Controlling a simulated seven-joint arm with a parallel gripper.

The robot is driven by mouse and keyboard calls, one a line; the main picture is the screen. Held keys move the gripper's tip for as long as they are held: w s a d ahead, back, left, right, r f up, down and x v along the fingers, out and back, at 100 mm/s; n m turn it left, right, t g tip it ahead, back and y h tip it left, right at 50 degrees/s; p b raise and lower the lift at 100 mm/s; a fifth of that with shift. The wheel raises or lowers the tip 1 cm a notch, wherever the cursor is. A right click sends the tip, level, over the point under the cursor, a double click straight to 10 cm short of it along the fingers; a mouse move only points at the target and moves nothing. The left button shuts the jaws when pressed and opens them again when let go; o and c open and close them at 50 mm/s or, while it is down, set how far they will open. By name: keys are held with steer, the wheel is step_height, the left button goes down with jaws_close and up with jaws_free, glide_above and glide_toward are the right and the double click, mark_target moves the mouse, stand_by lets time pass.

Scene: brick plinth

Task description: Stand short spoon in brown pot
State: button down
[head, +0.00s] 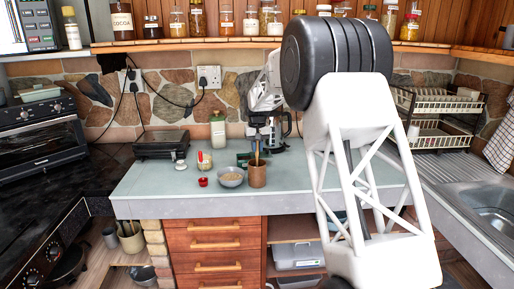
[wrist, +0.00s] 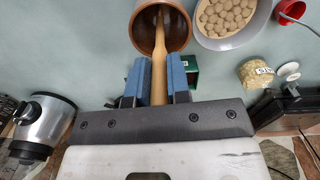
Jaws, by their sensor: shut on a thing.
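The brown pot (head: 257,177) stands upright on the pale green worktop, near its front edge. Its open mouth shows at the top of the wrist view (wrist: 172,35). The short wooden spoon (wrist: 159,84) is between the blue fingers of my gripper (wrist: 157,66), which is shut on its handle. The spoon's far end reaches into the pot's mouth; whether it touches the bottom cannot be told. In the head view my gripper (head: 257,142) is just above the pot, and only a little of the spoon shows.
A grey bowl of round pieces (head: 231,177) stands close left of the pot. Further left are a small red cup (head: 203,182) and a labelled jar (head: 205,161). A green box (wrist: 194,70) and a metallic appliance (wrist: 45,118) are behind the pot. The worktop's left front is clear.

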steer(key=shift+f, duration=0.1)
steer(key=c, duration=1.1)
jaws_free()
step_height(320, 180, up, 12)
steer(key=shift+r, duration=0.1)
steer(key=shift+s, duration=0.1)
stand_by(0.5)
